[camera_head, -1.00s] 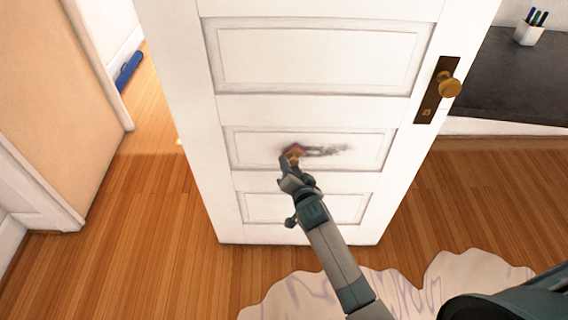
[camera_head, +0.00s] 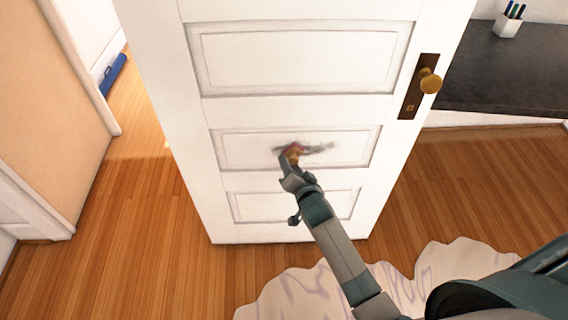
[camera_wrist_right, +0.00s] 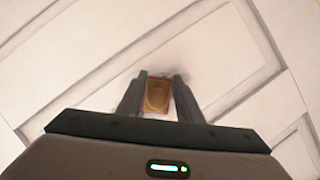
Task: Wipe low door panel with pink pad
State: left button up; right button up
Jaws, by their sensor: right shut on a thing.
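The white door (camera_head: 290,110) stands open in front of me, with several recessed panels. A dark grey smudge (camera_head: 318,149) marks the low middle panel (camera_head: 240,150). My right gripper (camera_head: 291,158) is at this panel, shut on the pink pad (camera_head: 292,149), which lies over the left part of the smudge. In the right wrist view the pad's gold-coloured holder (camera_wrist_right: 157,97) sits between the two dark fingers, with the pad's reddish edge around it against the white panel. Whether the pad presses on the surface I cannot tell. My left gripper is not in view.
A brass knob (camera_head: 430,80) on a dark plate is at the door's right edge. A dark desk (camera_head: 505,70) with a pen cup (camera_head: 508,25) stands at the right. A pale rug (camera_head: 300,295) lies on the wooden floor. A blue object (camera_head: 113,74) lies beyond the doorway.

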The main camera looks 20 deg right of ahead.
jog(key=shift+s+d, duration=0.15)
jog(key=shift+d, duration=0.35)
jog(key=shift+s+d+r+p, duration=0.15)
jog(key=shift+d+p, duration=0.15)
jog(key=shift+d, duration=0.3)
jog(key=shift+s+d+f+p, duration=0.1)
jog(key=shift+s+d+p, duration=0.15)
jog(key=shift+d, duration=0.4)
jog(key=shift+s+d+r+p, duration=0.1)
jog(key=shift+d+p, duration=0.2)
jog(key=shift+d, duration=0.3)
jog(key=shift+d, duration=0.15)
jog(key=shift+s+d+p, duration=0.35)
jog(key=shift+d, duration=0.5)
jog(key=shift+s+d+p, duration=0.3)
jog(key=shift+d+p, duration=0.05)
jog(key=shift+d, duration=0.45)
jog(key=shift+s+d+p, duration=0.3)
jog(key=shift+d, duration=0.4)
jog(key=shift+s+d, duration=0.15)
jog(key=shift+d, duration=0.4)
jog(key=shift+s+d, duration=0.15)
jog(key=shift+d, duration=0.35)
